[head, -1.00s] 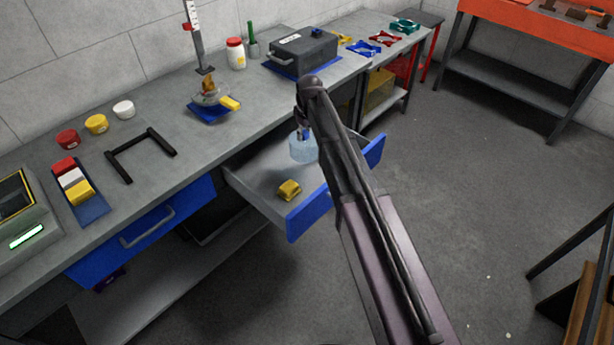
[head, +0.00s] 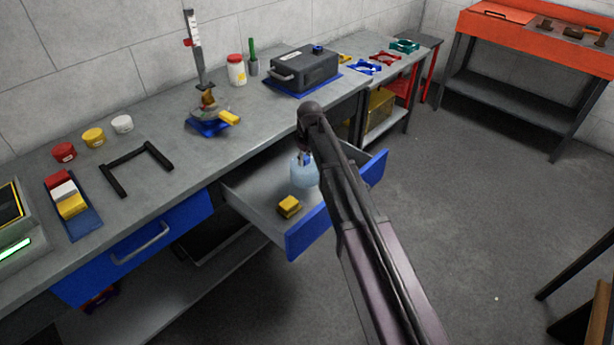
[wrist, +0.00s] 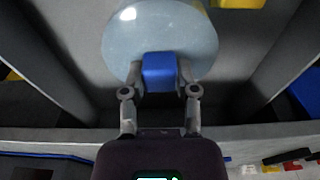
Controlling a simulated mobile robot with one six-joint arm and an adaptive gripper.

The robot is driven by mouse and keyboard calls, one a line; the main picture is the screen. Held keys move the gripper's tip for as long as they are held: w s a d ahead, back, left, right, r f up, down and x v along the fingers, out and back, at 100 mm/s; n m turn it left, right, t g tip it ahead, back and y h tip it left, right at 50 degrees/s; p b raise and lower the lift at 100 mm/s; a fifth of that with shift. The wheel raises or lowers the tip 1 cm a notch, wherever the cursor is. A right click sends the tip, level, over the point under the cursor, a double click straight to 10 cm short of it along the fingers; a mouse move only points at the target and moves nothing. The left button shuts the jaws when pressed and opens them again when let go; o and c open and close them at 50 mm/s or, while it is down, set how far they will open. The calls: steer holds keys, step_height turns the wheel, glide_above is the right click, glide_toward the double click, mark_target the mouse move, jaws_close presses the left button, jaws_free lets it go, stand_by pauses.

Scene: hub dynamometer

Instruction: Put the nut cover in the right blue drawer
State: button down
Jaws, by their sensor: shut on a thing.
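A pale translucent dome with a blue knob, which I take as the nut cover (head: 304,174), is in the open right blue drawer (head: 257,199). In the wrist view the nut cover (wrist: 125,35) fills the top middle. My gripper (wrist: 159,72) is shut on its blue knob; in the head view my gripper (head: 304,155) reaches down from above. My arm hides part of the drawer and the cover's right side. I cannot tell whether the cover touches the drawer floor.
The left blue drawer (head: 140,246) is shut. The workbench (head: 170,163) above holds a black U-shaped frame (head: 136,167), several jars and a dark box (head: 303,71). Free drawer floor shows behind the yellow block.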

mark_target(305, 170)
steer(key=shift+f+b, duration=0.5)
steer(key=shift+f, duration=0.35)
steer(key=shift+f+b, duration=1.85)
steer(key=shift+f, duration=0.15)
steer(key=shift+c, duration=1.9)
jaws_free()
steer(key=shift+r, duration=0.2)
steer(key=r+p, duration=0.8)
steer(key=s+d+r+p, duration=0.1)
steer(key=r+p, duration=0.3)
steer(key=shift+d, duration=0.1)
